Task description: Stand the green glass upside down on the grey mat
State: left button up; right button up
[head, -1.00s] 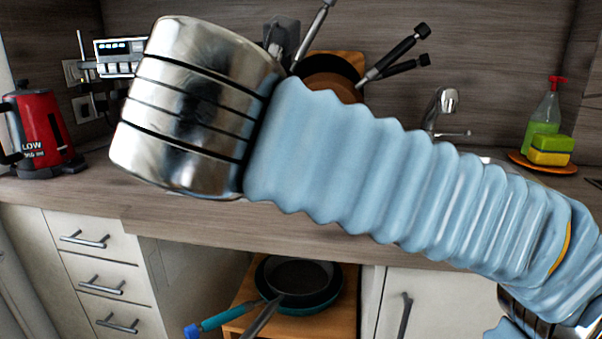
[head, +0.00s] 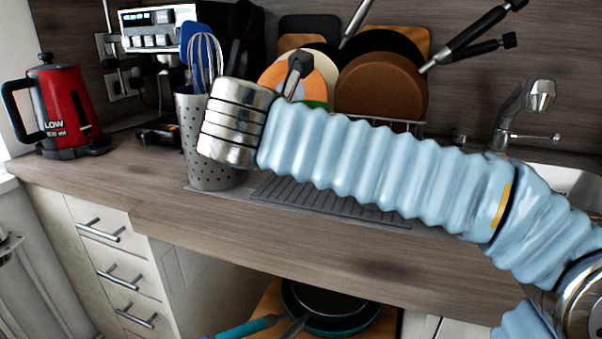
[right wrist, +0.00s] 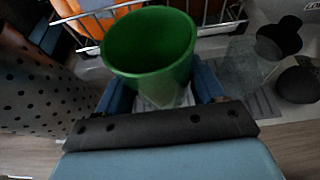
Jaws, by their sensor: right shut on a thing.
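The green glass (right wrist: 150,60) is between the blue fingers of my right gripper (right wrist: 165,95) in the right wrist view. The glass is over or near the mat; contact is hidden. In the head view my wrist covers the right gripper. My left gripper is not in view.
A perforated utensil holder (head: 215,178) stands close at the left. A dish rack with plates and pans (head: 380,85) stands behind. A clear glass (right wrist: 243,65) and dark objects (right wrist: 285,36) are at the right in the wrist view. The front counter strip is clear.

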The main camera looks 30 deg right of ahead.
aim_at(299, 190)
jog(key=shift+w+f, duration=0.6)
jog(key=shift+f, duration=0.1)
jog(key=shift+w+d+f+b, duration=0.15)
jog(key=shift+w+f, duration=0.1)
jog(key=shift+f, duration=0.55)
jog(key=shift+w+a+f+b, duration=0.1)
jog(key=shift+w+f, duration=0.15)
jog(key=shift+f, duration=0.6)
jog(key=shift+w+d+f+b, duration=0.15)
jog(key=shift+w+f, duration=0.1)
jog(key=shift+f, duration=0.55)
jog(key=shift+f, duration=0.2)
jog(key=o, duration=1.2)
jog(key=shift+a, duration=0.1)
jog(key=shift+o, duration=0.2)
jog(key=shift+r, duration=0.1)
jog(key=shift+s+a+r, duration=0.15)
jog(key=shift+a+r, duration=0.05)
jog(key=v, duration=1.1)
jog(key=shift+s+a+p, duration=0.15)
jog(key=shift+s+p, duration=0.1)
jog(key=shift+p, duration=0.1)
